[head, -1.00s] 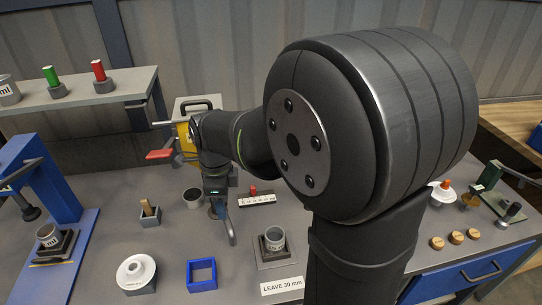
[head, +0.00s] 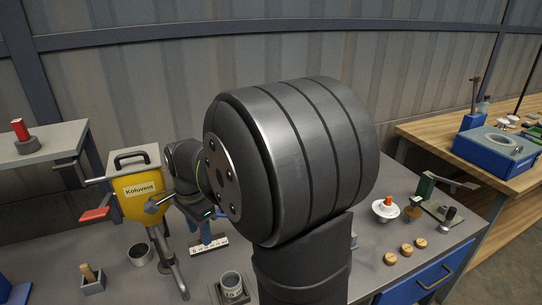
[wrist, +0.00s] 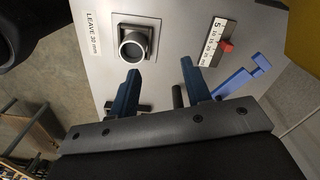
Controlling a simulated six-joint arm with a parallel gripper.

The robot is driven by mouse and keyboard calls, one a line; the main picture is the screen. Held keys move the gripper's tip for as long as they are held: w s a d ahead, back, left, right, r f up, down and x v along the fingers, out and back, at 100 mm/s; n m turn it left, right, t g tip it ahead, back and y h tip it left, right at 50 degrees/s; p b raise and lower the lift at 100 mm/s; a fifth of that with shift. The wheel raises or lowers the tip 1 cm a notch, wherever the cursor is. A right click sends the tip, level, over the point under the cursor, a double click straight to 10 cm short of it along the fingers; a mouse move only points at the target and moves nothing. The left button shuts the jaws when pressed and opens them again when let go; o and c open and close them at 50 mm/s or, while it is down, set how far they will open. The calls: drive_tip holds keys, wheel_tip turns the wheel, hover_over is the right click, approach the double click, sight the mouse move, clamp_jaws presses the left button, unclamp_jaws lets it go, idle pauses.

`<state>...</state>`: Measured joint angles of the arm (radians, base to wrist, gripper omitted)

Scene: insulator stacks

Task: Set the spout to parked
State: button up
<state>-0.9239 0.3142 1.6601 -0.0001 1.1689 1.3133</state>
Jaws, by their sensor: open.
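The yellow hopper labelled Koluvent (head: 140,192) stands at the back left in the head view, a red handle (head: 95,214) at its left. A grey tube that looks like its spout (head: 170,262) slopes down from the hopper towards the front. My gripper is open and empty; its blue fingers (wrist: 160,69) frame the wrist view from below.
A grey cup (head: 231,284) stands in a square holder, beside a scale (head: 208,248) with a red slider (wrist: 226,46). A blue piece (wrist: 240,82) lies right of the scale in the wrist view. Another cup (head: 140,254) stands near the spout. Wooden discs (head: 405,250) lie on the right.

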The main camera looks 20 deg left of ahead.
wheel_tip(320, 180, up, 16)
drive_tip(key=w+a+f+m+g+y, duration=0.2)
drive_tip(key=w+a+m+g+y, duration=0.15)
drive_tip(key=w, duration=0.35)
drive_tip(key=x, duration=0.9)
drive_tip(key=shift+d+v, duration=0.4)
drive_tip(key=shift+v, duration=4.6)
drive_tip(key=w+d+m+t, duration=0.2)
drive_tip(key=w+d, duration=0.2)
drive_tip(key=d, duration=0.3)
drive_tip(key=w+d+m+t+y, duration=0.1)
drive_tip(key=w+d+m+t, duration=0.1)
drive_tip(key=w+d, duration=0.3)
drive_tip(key=d, duration=0.3)
drive_tip(key=shift+w+f, duration=0.25)
drive_tip(key=shift+w, duration=0.05)
